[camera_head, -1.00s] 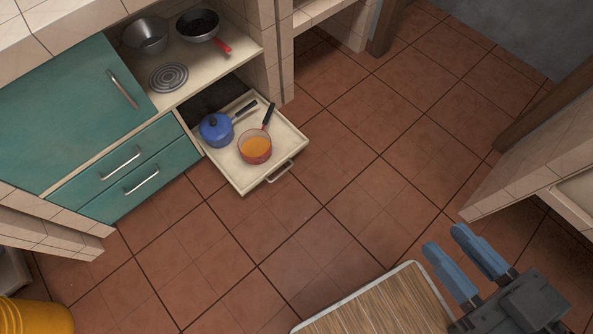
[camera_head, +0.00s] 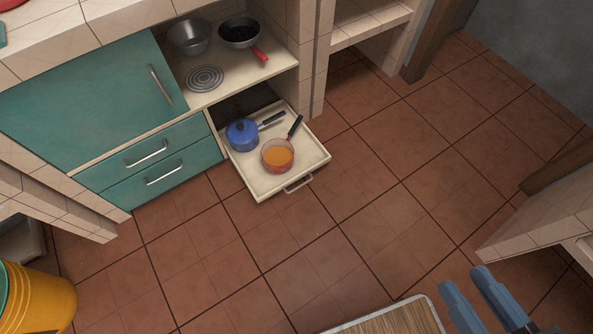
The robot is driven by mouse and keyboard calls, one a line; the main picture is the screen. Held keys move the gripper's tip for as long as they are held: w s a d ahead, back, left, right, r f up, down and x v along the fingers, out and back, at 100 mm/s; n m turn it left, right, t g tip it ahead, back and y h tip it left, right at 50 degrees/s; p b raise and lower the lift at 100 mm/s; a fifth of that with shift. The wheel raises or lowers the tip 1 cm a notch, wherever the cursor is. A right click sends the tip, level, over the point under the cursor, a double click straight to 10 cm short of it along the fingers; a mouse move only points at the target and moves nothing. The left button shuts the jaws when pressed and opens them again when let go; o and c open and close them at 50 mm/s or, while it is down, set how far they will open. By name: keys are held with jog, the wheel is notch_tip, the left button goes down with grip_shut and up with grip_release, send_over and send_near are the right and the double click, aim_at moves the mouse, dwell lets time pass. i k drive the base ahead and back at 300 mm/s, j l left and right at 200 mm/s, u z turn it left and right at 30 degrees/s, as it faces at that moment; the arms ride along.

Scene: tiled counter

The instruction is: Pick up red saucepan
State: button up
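The red saucepan (camera_head: 277,156) sits in an open drawer (camera_head: 263,190) low in the counter. Its inside looks orange, and its dark handle points up and to the right. My gripper (camera_head: 466,284) is at the lower right, far from the drawer. Its two blue fingers are apart with nothing seen between them. The rest of the gripper is cut off by the frame's bottom edge.
A frying pan (camera_head: 240,33), a metal bowl (camera_head: 190,37) and a trivet (camera_head: 204,79) are on the shelf above. A yellow bucket (camera_head: 40,300) stands lower left. Tiled floor before the drawer is clear.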

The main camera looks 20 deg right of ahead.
aim_at(277, 154)
jog(key=u, duration=1.9)
jog(key=z, duration=1.8)
jog(key=i+j+z, duration=0.35)
jog(key=i+j, duration=1.15)
